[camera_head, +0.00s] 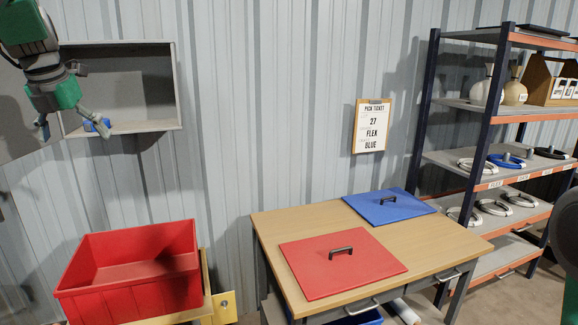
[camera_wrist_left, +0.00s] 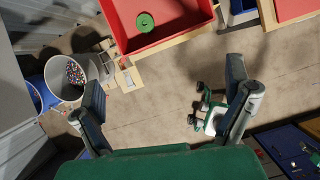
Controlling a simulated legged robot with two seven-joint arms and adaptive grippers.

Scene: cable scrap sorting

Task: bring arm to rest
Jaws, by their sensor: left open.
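My left gripper (camera_head: 72,128) hangs at the upper left of the head view, in front of an open grey wall box. Its two fingers are spread apart. In the left wrist view the gripper (camera_wrist_left: 165,82) also shows open, with nothing between its fingers and the floor far below. A small blue patch by the right finger in the head view could be a finger pad or something else; I cannot tell. My right gripper is not in view.
A grey wall box (camera_head: 176,90) is behind the left gripper. A red crate (camera_head: 180,232) stands lower left. A wooden table (camera_head: 300,222) carries a red lid (camera_head: 375,265) and a blue lid (camera_head: 365,205). A shelf rack (camera_head: 428,95) stands right. A bucket (camera_wrist_left: 57,90) holds small bits.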

